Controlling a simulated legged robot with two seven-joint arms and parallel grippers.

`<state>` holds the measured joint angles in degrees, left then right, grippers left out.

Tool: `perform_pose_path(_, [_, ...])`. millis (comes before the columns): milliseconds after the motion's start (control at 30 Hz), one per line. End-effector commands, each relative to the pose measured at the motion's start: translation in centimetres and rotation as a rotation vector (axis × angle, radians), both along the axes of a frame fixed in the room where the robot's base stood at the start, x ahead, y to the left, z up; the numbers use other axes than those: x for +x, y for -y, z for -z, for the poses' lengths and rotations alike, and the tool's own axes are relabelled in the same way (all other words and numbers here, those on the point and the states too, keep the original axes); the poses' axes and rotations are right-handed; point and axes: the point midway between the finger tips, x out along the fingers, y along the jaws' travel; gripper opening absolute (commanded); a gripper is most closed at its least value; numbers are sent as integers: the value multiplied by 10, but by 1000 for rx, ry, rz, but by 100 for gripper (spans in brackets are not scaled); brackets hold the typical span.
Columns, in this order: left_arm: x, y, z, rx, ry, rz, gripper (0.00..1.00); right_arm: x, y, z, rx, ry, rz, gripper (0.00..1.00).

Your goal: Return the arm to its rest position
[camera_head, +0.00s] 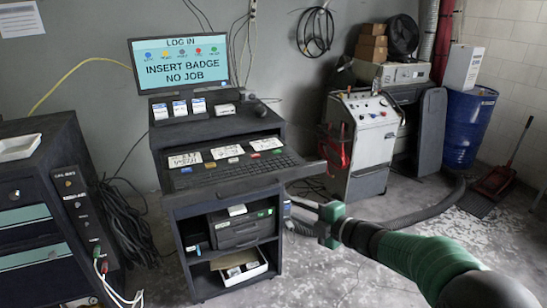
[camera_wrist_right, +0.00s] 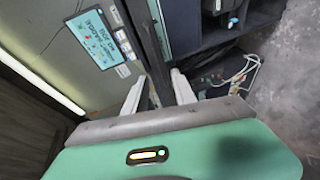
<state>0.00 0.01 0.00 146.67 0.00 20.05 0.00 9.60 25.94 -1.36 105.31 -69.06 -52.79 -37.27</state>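My right arm (camera_head: 425,262), green and black, reaches in from the lower right in the head view. Its gripper (camera_head: 296,208) points left, beside the right side of the computer cart and a little below its keyboard shelf. In the right wrist view, the two pale fingers (camera_wrist_right: 158,90) are spread apart with a gap between them. I see nothing held there; a dark cart edge shows behind the gap. Whether a fingertip touches the cart, I cannot tell. My left arm and gripper are not in view.
The cart (camera_head: 217,184) carries a keyboard, cards and a monitor (camera_head: 181,62) reading "INSERT BADGE NO JOB". A dark cabinet (camera_head: 28,190) with cables stands left. A grey machine (camera_head: 360,150) and blue barrel (camera_head: 468,125) stand at the back right. Floor (camera_head: 345,285) around my forearm is mostly clear.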

Motion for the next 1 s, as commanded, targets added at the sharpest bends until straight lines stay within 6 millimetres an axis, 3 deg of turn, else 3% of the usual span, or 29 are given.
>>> perform_pose_path(67, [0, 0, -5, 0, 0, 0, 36, -1, 14, 3, 69, -97, 143, 32])
perform_pose_path(167, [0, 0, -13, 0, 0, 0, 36, -27, 52, 33, 257, -366, 498, 32])
perform_pose_path(200, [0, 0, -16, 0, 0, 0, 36, -52, 67, 54, 349, -503, 665, 32])
perform_pose_path(267, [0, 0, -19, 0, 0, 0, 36, -96, 83, 86, 466, -686, 878, 32])
perform_pose_path(300, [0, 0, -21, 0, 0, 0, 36, -127, 88, 105, 530, -795, 1003, 32])
perform_pose_path(400, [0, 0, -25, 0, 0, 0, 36, -205, 88, 143, 659, -1035, 1267, 32])
perform_pose_path(500, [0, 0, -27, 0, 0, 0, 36, -266, 79, 164, 737, -1209, 1452, 32])
perform_pose_path(600, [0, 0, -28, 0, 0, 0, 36, -302, 72, 173, 777, -1307, 1558, 32])
perform_pose_path(700, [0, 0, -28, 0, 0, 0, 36, -315, 68, 176, 790, -1342, 1596, 32])
perform_pose_path(1000, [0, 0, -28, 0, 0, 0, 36, -314, 69, 177, 790, -1342, 1595, 32])
